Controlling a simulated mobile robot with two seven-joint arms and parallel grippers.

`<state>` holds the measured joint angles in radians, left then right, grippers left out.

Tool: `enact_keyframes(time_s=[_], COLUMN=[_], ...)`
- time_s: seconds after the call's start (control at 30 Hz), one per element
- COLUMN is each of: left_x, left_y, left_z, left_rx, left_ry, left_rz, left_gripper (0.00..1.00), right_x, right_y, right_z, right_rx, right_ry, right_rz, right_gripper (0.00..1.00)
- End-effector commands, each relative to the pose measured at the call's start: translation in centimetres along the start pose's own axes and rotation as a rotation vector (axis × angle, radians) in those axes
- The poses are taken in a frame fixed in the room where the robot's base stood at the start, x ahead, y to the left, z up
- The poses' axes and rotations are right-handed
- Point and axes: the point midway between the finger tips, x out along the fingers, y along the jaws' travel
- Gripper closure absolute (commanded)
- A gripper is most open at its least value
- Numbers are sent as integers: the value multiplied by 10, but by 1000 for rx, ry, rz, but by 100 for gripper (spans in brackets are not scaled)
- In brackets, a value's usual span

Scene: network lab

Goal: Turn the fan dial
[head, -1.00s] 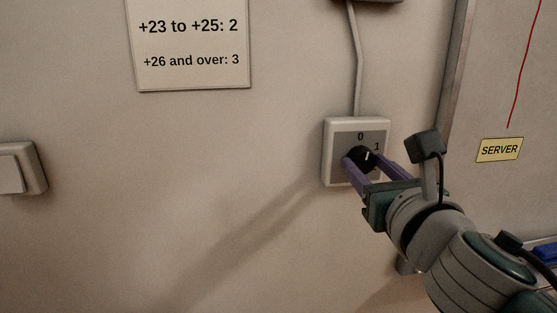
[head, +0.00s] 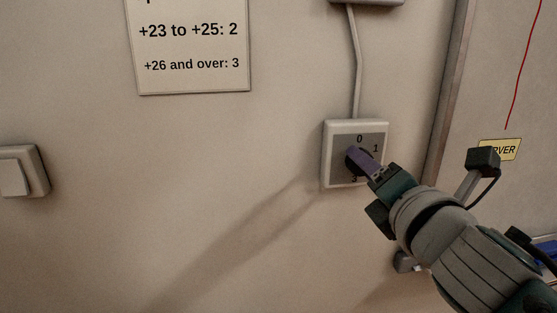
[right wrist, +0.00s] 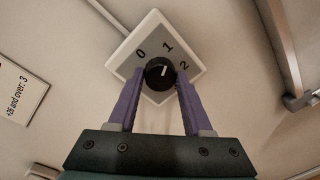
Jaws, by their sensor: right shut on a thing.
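The fan dial is a round black knob on a square white wall plate (head: 328,180) with a grey face and printed numbers. In the head view my right gripper (head: 357,158) covers most of the knob; 0, 1 and 3 show around it. In the right wrist view the black knob (right wrist: 160,73) sits between the two purple fingers of my right gripper (right wrist: 162,78), which is shut on it. The white mark on the knob points toward the 1. The plate looks turned in this view, with 0, 1 and 2 readable. My left gripper is not in view.
A paper sign (head: 192,50) with temperature steps hangs up left. A light switch (head: 22,172) is at the far left. A grey cable (head: 358,70) runs up from the plate. A yellow label (head: 510,149) at right is partly hidden by my right arm.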

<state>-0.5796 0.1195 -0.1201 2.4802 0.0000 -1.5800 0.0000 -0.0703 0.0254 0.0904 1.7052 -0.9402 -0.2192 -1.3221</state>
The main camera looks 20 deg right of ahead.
Motion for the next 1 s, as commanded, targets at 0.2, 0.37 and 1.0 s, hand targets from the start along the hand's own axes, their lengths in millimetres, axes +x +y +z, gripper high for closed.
enact_keyframes(time_s=[0.2,0.37,1.0], left_x=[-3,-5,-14], left_y=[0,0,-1], left_z=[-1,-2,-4], left_rx=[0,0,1], left_ry=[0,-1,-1], left_rz=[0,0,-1], left_gripper=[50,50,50], right_x=[0,0,0], right_y=[0,0,-1], right_z=[1,1,2], right_rx=[205,357,964], right_ry=[13,23,62], right_rz=[2,5,14], right_gripper=[100,100,100])
